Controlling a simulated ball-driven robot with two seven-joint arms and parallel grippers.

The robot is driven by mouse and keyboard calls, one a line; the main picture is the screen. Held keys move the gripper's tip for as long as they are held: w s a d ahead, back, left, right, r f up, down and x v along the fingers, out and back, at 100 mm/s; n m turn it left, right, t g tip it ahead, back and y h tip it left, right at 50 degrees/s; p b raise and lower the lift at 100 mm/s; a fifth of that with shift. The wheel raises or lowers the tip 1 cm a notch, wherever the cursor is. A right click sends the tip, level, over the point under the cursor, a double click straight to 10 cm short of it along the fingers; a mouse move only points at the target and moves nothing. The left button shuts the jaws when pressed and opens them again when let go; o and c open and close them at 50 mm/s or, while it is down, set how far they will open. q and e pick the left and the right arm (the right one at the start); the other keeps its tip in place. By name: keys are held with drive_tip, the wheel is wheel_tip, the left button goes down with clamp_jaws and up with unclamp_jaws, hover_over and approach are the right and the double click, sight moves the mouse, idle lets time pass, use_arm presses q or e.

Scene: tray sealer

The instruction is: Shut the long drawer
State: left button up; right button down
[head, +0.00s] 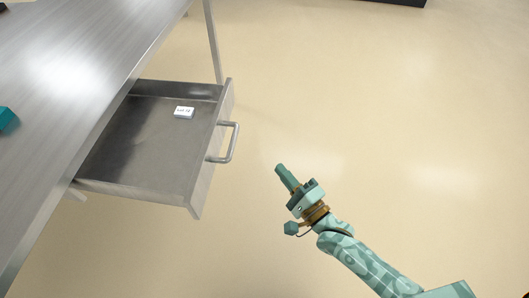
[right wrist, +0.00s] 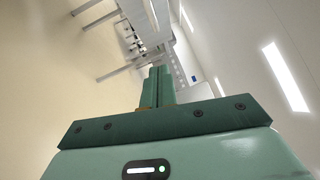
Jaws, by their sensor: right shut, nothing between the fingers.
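The long drawer (head: 140,140) is a steel drawer under the metal table, pulled well out in the head view. A bar handle (head: 234,143) sticks out from its front panel (head: 212,150). A small white labelled block (head: 184,112) lies inside the drawer. My right gripper (head: 281,170) is to the right of the handle, apart from it, pointing up and left. Its fingers are shut and empty; they also show together in the right wrist view (right wrist: 158,72). My left gripper is in neither view.
The steel table top (head: 75,60) spans the upper left, with a teal object (head: 7,118) at its left edge. A table leg (head: 213,45) stands behind the drawer. The beige floor (head: 400,130) right of the drawer is clear.

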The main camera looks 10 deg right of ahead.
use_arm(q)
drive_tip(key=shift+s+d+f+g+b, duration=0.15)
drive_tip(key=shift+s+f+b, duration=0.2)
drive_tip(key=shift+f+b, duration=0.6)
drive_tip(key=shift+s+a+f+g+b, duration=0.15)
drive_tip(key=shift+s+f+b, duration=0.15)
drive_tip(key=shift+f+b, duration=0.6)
use_arm(e)
drive_tip(key=s+a+x, duration=0.1)
drive_tip(key=a+x, duration=0.1)
drive_tip(key=x, duration=1)
drive_tip(key=shift+a, duration=0.35)
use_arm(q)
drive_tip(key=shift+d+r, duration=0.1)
use_arm(e)
drive_tip(key=shift+s+r, duration=0.1)
